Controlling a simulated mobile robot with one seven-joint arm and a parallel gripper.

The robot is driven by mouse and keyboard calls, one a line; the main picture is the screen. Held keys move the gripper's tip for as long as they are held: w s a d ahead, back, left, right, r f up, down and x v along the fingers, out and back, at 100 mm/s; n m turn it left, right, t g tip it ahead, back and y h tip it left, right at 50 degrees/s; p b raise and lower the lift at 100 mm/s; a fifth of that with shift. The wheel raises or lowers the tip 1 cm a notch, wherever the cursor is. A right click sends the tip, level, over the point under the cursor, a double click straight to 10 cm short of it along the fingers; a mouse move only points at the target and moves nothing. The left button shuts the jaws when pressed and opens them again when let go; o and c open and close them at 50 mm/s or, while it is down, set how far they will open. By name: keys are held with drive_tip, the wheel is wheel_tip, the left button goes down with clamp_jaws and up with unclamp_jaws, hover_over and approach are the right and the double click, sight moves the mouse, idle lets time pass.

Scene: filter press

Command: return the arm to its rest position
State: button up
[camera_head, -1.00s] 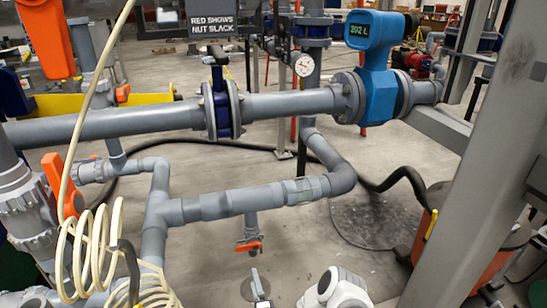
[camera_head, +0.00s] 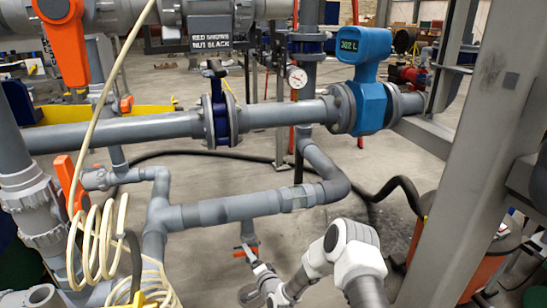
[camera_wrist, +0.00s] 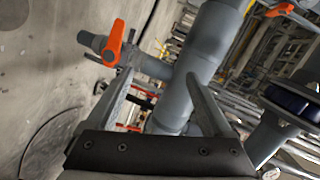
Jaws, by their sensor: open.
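My gripper (camera_wrist: 160,88) is open in the wrist view, with its two grey fingers apart and nothing held. A grey pipe (camera_wrist: 205,45) shows beyond and between the fingers; I cannot tell the gap to it. A valve with an orange handle (camera_wrist: 115,42) lies past the left finger. In the head view my white and grey arm comes up from the bottom edge, bent, and its far end reaches left to just below the small orange-handled drain valve (camera_head: 246,252). The fingertips are too small there to tell whether they touch anything.
A horizontal grey pipe (camera_head: 235,208) runs just behind my arm. A grey steel post (camera_head: 470,170) and an orange drum (camera_head: 468,262) stand to the right. A coiled cream hose (camera_head: 100,245) hangs at the left. The blue flow meter (camera_head: 368,85) is higher up.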

drive_tip(key=s+d+r+n+g+h, duration=0.15)
drive_tip(key=d+r+n, duration=0.25)
drive_tip(key=r, duration=0.9)
drive_tip(key=s+d+r+n+g+h, duration=0.1)
drive_tip(key=d+r+n+g+h, duration=0.3)
drive_tip(key=r, duration=0.9)
drive_tip(key=s+d+r, duration=0.9)
drive_tip(key=s+r, duration=0.2)
drive_tip(key=s, duration=0.2)
drive_tip(key=s+d+r+n+g+h, duration=0.1)
drive_tip(key=s+d+r+g, duration=0.1)
drive_tip(key=s, duration=1.1)
drive_tip(key=s+d+r+n+g+h, duration=0.1)
drive_tip(key=s+d+r, duration=0.15)
drive_tip(key=s, duration=1.05)
wheel_tip(320, 180, up, 24)
drive_tip(key=p, duration=2.5)
drive_tip(key=shift+d+r, duration=0.15)
drive_tip(key=shift+r, duration=0.05)
